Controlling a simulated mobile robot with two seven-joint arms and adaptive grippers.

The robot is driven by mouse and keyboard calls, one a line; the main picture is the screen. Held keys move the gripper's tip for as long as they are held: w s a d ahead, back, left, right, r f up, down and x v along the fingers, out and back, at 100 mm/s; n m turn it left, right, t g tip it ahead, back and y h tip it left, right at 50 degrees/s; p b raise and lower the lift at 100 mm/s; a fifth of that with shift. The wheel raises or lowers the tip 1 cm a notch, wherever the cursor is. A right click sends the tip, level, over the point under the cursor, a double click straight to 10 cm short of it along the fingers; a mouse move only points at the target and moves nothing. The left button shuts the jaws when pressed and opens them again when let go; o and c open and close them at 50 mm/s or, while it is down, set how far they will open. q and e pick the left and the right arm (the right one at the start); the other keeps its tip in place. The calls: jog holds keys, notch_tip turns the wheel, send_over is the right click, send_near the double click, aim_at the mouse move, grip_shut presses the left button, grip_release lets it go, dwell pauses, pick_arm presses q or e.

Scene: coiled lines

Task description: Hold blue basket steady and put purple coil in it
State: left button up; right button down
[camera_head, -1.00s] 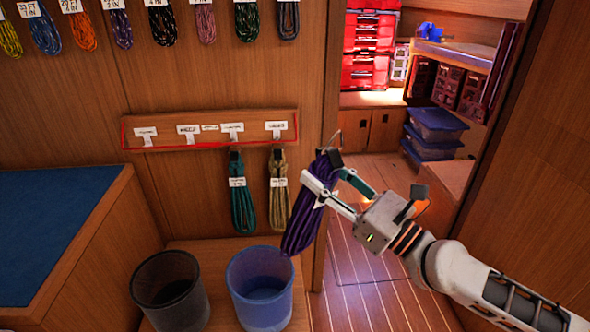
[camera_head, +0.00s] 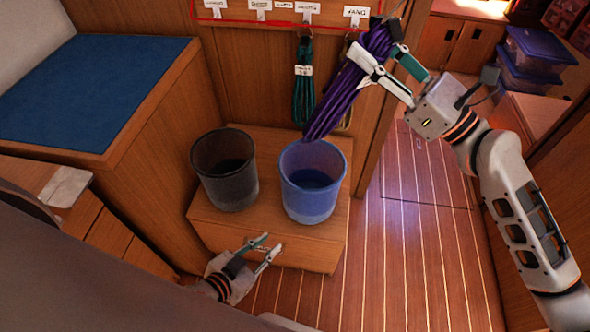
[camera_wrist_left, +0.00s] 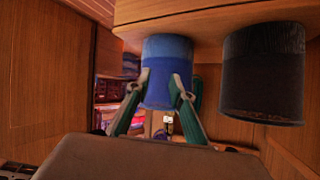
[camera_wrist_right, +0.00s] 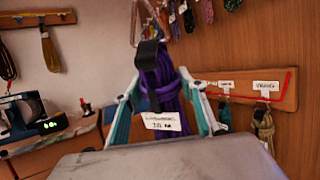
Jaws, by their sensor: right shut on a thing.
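The blue basket (camera_head: 313,203) stands upright on a low wooden step. The purple coil (camera_head: 350,85) hangs tilted above it, its lower end overlapping the basket's far rim in the head view. My right gripper (camera_head: 375,52) is shut on the coil near its top; the right wrist view shows the purple strands (camera_wrist_right: 168,95), black strap and white label between the fingers. My left gripper (camera_head: 272,245) is open and empty, in front of the basket and below its rim. In the left wrist view the basket (camera_wrist_left: 167,75) appears upside down between the spread fingers, apparently without contact.
A black basket (camera_head: 224,180) stands just left of the blue one on the step (camera_head: 300,250). A teal coil (camera_head: 303,85) hangs on the wall behind. A blue-topped counter (camera_head: 75,90) is at left. Open floor (camera_head: 420,240) lies to the right.

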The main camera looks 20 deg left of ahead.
pick_arm(q)
jog(key=w+d+r+n+t+h, duration=0.1)
jog(key=w+d+r+t, duration=0.25)
jog(key=r, duration=0.35)
jog(key=w+d+r+t+h, duration=0.1)
jog(key=w+d+r+t, duration=0.1)
jog(key=w+d+r, duration=0.3)
jog(key=w+a+r+n+t+y, duration=0.35)
jog(key=a+r+n+y, duration=0.2)
jog(key=r, duration=0.35)
notch_tip(320, 180, down, 11)
jog(key=n+g+y, duration=0.4)
jog(key=g+y, duration=0.3)
jog(key=g, duration=0.2)
jog(key=shift+h, duration=0.35)
jog(key=x, duration=0.6)
jog(key=a+x, duration=0.1)
jog(key=x, duration=0.4)
jog(key=shift+w+a, duration=0.15)
jog(key=shift+a, duration=0.05)
grip_shut()
